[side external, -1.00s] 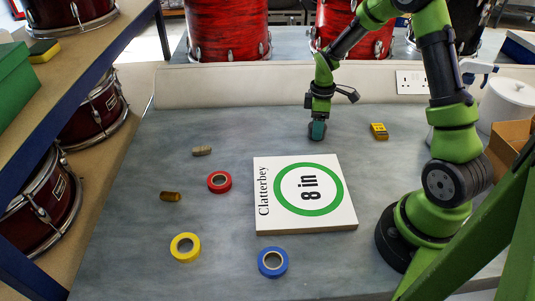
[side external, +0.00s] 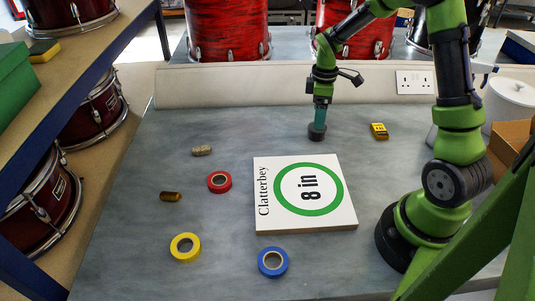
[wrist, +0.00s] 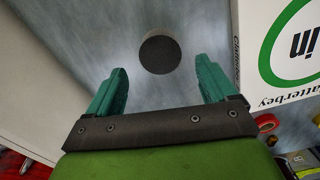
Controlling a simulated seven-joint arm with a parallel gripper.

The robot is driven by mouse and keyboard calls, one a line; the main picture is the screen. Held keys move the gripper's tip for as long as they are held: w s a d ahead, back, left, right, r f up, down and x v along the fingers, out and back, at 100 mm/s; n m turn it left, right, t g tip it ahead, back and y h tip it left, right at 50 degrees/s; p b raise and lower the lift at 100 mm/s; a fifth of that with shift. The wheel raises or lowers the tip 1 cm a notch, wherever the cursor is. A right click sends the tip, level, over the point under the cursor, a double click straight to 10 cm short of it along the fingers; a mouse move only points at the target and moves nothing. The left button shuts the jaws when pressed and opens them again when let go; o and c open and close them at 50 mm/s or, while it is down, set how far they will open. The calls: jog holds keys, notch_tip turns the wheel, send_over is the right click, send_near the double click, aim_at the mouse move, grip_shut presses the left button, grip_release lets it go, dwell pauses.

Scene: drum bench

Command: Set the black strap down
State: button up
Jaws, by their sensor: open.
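The black strap, seen as a dark round coil (side external: 317,132), rests on the grey bench behind the white box. In the wrist view the coil (wrist: 160,54) lies just beyond and between my fingertips, apart from both. My gripper (side external: 322,122) points down right above it, with teal fingers. In the wrist view my gripper (wrist: 160,80) is open, with the two fingers spread wide and nothing between them. The fingertips partly cover the coil's top in the side view.
A flat white "8 in" box (side external: 308,195) lies mid-bench. Red (side external: 219,182), yellow (side external: 185,247) and blue (side external: 272,262) tape rolls surround its left and front. Two small rolls, brown (side external: 171,196) and tan (side external: 202,150), lie left. A small yellow box (side external: 379,131) is right of my gripper.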

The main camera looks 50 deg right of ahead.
notch_tip(320, 180, up, 7)
jog(key=s+a+r+m+t, duration=0.4)
jog(key=s+a+r+m, duration=0.1)
jog(key=a+r, duration=0.5)
jog(key=s+a+r+m+t+y, duration=0.1)
jog(key=s+a+m+t+y, duration=0.1)
jog(key=s+a+m, duration=0.3)
jog(key=s+a+t, duration=0.1)
jog(key=s+a, duration=0.2)
jog(key=a, duration=0.1)
jog(key=shift+s+m, duration=0.35)
jog(key=shift+m, duration=0.05)
